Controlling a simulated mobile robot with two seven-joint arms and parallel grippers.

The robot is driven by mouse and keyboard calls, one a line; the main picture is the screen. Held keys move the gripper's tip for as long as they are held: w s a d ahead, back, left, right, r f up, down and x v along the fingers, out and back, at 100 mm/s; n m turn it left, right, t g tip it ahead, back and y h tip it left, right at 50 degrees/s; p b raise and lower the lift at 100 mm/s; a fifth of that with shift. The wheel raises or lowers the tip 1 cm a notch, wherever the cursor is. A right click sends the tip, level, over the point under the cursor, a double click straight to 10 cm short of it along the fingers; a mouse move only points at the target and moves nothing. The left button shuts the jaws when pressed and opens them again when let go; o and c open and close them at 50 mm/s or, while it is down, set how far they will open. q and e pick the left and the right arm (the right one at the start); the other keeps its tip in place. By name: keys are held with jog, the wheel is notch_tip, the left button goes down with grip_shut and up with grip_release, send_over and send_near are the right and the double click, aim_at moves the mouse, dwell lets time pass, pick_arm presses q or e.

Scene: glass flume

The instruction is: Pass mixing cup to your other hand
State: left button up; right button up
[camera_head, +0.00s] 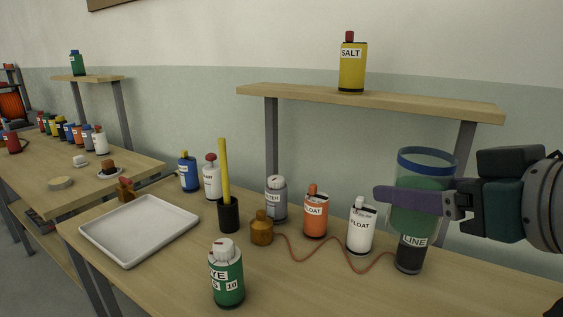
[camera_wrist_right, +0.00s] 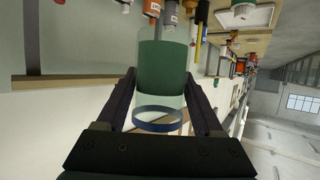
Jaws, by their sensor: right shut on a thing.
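The mixing cup (camera_head: 423,169) is a clear cup with a blue rim and a green lower part. It is held roughly upright at the right of the head view, above the table. My right gripper (camera_head: 418,200) is shut on it, with a purple finger across its side. In the right wrist view the cup (camera_wrist_right: 163,70) stands between the two dark fingers (camera_wrist_right: 165,108), its blue rim nearest the camera. A dark bottle labelled LINE (camera_head: 409,256) is just below the cup; I cannot tell whether they touch. My left gripper is not in view.
The table holds a white tray (camera_head: 150,205), a green dye bottle (camera_head: 227,282), a black holder (camera_head: 228,215) with a yellow stick, an orange bottle (camera_head: 315,219) and a white bottle (camera_head: 360,238). A raised shelf (camera_head: 400,106) with a yellow SALT bottle (camera_head: 352,68) stands behind. The front right tabletop is clear.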

jog(key=s+r+n+g+y+p, duration=0.45)
jog(key=s+r+n+y, duration=0.3)
jog(key=s+r, duration=0.75)
notch_tip(320, 180, up, 35)
jog(key=w+p, duration=0.2)
jog(key=p, duration=3.5)
jog(key=shift+d, duration=0.2)
jog(key=shift+a+g, duration=0.1)
jog(key=shift+g, duration=0.25)
